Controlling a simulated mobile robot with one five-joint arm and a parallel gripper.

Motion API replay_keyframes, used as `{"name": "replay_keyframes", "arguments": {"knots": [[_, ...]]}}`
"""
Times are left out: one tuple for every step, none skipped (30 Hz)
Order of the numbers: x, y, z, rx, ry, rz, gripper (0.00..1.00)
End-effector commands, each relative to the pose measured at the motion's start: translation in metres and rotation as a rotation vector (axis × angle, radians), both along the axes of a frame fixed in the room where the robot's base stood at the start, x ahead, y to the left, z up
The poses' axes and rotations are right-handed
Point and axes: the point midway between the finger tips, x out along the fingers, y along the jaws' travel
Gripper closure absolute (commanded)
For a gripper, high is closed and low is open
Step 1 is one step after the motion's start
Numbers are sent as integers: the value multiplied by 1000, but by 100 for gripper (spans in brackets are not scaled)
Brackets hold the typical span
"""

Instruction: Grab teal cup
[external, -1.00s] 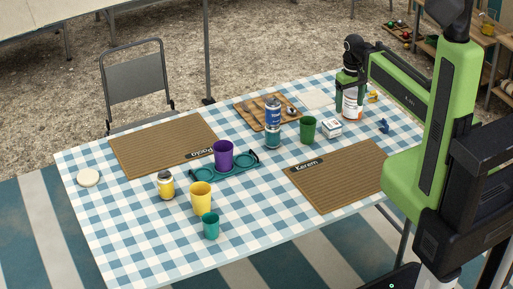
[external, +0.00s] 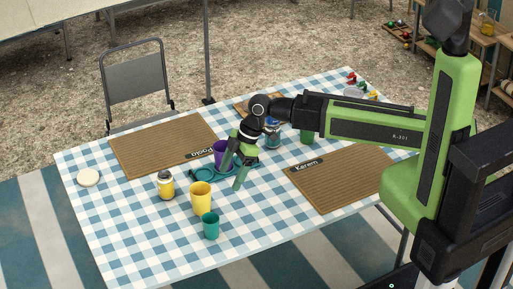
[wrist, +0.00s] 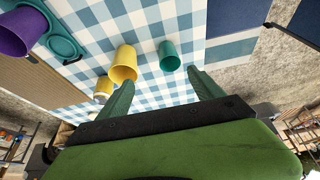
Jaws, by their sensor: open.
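The teal cup (external: 210,226) stands upright near the table's front edge in the external view, just in front of the yellow cup (external: 201,198). In the wrist view the teal cup (wrist: 169,57) lies ahead, between the lines of the two fingers, with the yellow cup (wrist: 123,65) to its left. My gripper (external: 234,177) is open and empty. It hangs above the table, behind and to the right of the teal cup, not touching it. Its two green fingers also show in the wrist view (wrist: 163,92).
A yellow can (external: 166,185) stands left of the yellow cup. Placemats lie left (external: 150,145) and right (external: 335,180). The cloth right of the teal cup is clear.

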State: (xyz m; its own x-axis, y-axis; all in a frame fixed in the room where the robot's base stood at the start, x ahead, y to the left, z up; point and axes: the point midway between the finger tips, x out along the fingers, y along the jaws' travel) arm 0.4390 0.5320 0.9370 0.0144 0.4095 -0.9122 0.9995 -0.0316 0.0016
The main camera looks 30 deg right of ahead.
Motion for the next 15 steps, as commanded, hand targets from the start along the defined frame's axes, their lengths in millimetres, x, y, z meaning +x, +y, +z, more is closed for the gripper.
{"name": "replay_keyframes", "arguments": {"knots": [[-12, 8, -2, -1, 0, 22, 24], [-16, 11, -2, -1, 0, 29, 24], [-18, 13, -2, -1, 0, 34, 24], [-19, 13, -1, -1, 0, 35, 24], [-19, 13, -1, -1, 1, 35, 24], [-19, 13, -2, -1, 0, 34, 24], [-19, 13, -3, -1, 0, 34, 24], [-19, 14, -5, -1, 0, 34, 24], [-18, 15, -9, -1, 0, 34, 24], [-18, 17, -13, -1, 0, 34, 24], [-18, 18, -18, -1, 0, 34, 24], [-18, 21, -25, -1, 0, 34, 24], [-18, 23, -31, -1, 0, 34, 24], [-18, 26, -38, -1, 0, 34, 24], [-18, 30, -47, -1, 1, 33, 24]]}}
